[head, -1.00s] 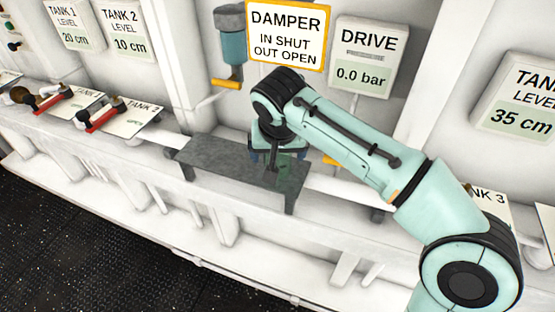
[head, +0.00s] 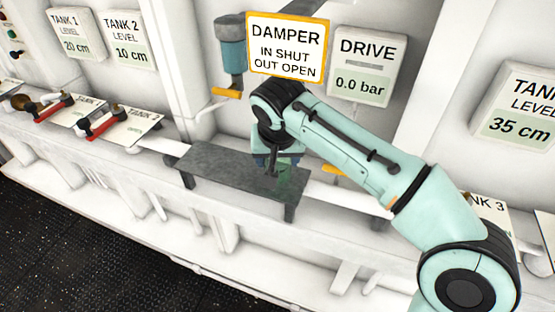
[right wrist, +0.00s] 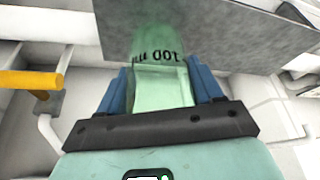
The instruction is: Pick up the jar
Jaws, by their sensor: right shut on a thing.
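The jar (right wrist: 162,85) is pale green, see-through and marked "100 ml". In the right wrist view it sits between the two blue fingers of my right gripper (right wrist: 163,90), which is shut on it. In the head view the jar (head: 286,182) shows only faintly at the right part of the dark grey bench, partly hidden by my right gripper (head: 275,163) and arm. I cannot tell whether its base touches the bench. My left gripper is not in view.
The dark grey bench (head: 225,170) stands on a white ledge. Behind it are a DAMPER sign (head: 288,47), a DRIVE gauge (head: 367,66) and a yellow-handled lever (head: 227,92). Red-handled levers (head: 105,122) stand at left. The bench's left part is clear.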

